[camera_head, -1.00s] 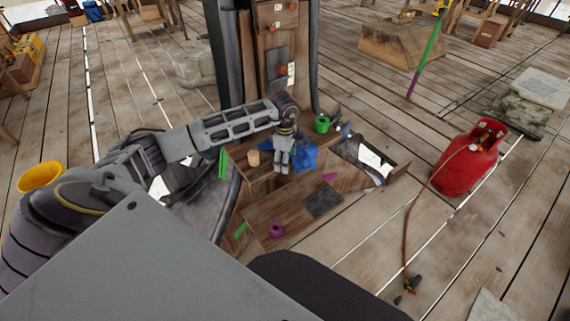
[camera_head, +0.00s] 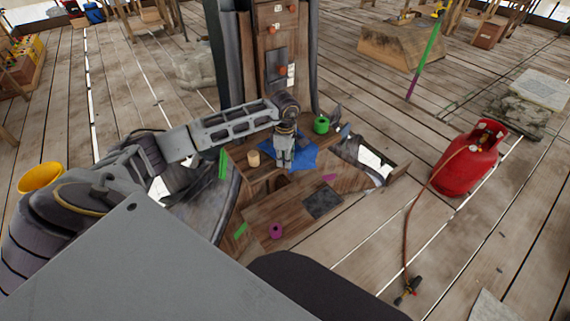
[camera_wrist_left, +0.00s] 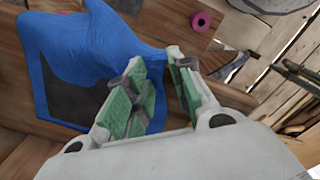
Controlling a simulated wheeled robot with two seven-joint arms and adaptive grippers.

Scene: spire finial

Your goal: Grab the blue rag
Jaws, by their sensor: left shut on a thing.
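The blue rag (camera_head: 303,157) lies in loose folds at the top of the wooden stepped base, in front of the post. My left gripper (camera_head: 284,165) reaches down over it from the left. In the left wrist view the rag (camera_wrist_left: 85,50) spreads out left of the fingers, and its edge runs in between the green-padded fingertips of my left gripper (camera_wrist_left: 158,66). The gripper is shut on the rag, with the fingers a little apart around the cloth. Part of the rag is hidden behind the fingers. My right gripper is not in view.
A green spool (camera_head: 321,124) stands close right of the rag and a tan cup (camera_head: 253,158) left of it. A magenta ring (camera_head: 276,231) lies lower on the base. The wooden post (camera_head: 279,40) rises behind. A red gas cylinder (camera_head: 465,165) with hose stands right.

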